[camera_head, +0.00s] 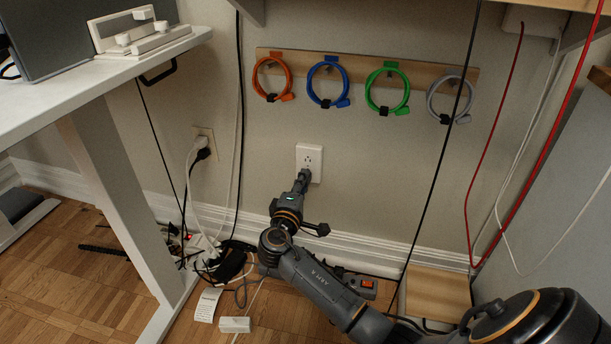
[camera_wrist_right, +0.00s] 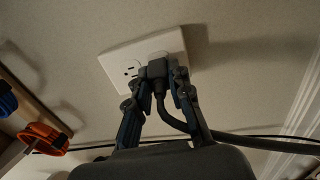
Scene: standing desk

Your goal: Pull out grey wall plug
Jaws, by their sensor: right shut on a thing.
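The grey wall plug (camera_wrist_right: 157,69) is at one socket of the white wall outlet (camera_wrist_right: 122,66) in the right wrist view, with its cord bending down toward the right finger. I cannot tell whether it is fully seated. My right gripper (camera_wrist_right: 162,82) is shut on the plug, one finger on each side. In the head view my right gripper (camera_head: 303,176) reaches up to the lower part of the outlet (camera_head: 310,154) and hides the plug. The upper socket is empty. My left gripper is not in view.
A second outlet (camera_head: 204,141) with white and black plugs is to the left, behind the white desk (camera_head: 105,77). A wooden rail (camera_head: 358,64) with coloured cable loops hangs above. Several cables hang along the wall, and a power strip (camera_head: 360,284) lies low behind my right arm.

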